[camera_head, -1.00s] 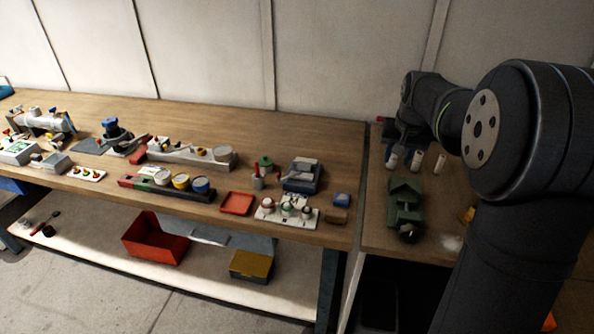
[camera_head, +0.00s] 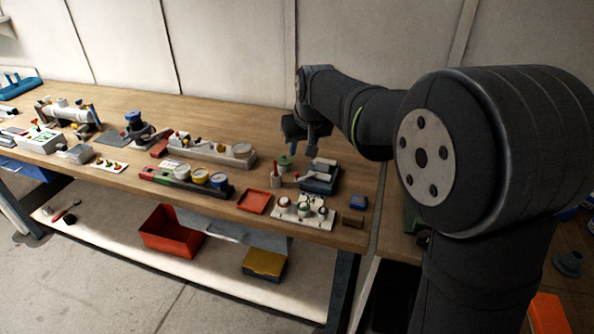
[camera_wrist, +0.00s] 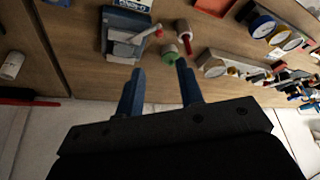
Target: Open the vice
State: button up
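A blue-based device with grey blocks and a red-tipped lever (camera_head: 319,181), which looks like the vice, sits near the right end of the long bench. It also shows at the upper left in the wrist view (camera_wrist: 118,24). I cannot tell how far its jaws stand apart. My gripper (camera_head: 302,150) hangs above the bench behind this device. In the wrist view, its two blue fingers (camera_wrist: 159,72) are apart with nothing between them. The device lies beyond the fingertips, apart from them.
A green-topped pot (camera_head: 284,162) and a red-and-white cylinder (camera_head: 275,178) stand left of the device. My arm hides much of the right bench.

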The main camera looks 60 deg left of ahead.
aim_at(297, 173)
jog(key=x, duration=1.2)
jog(key=shift+f, duration=0.35)
grip_shut()
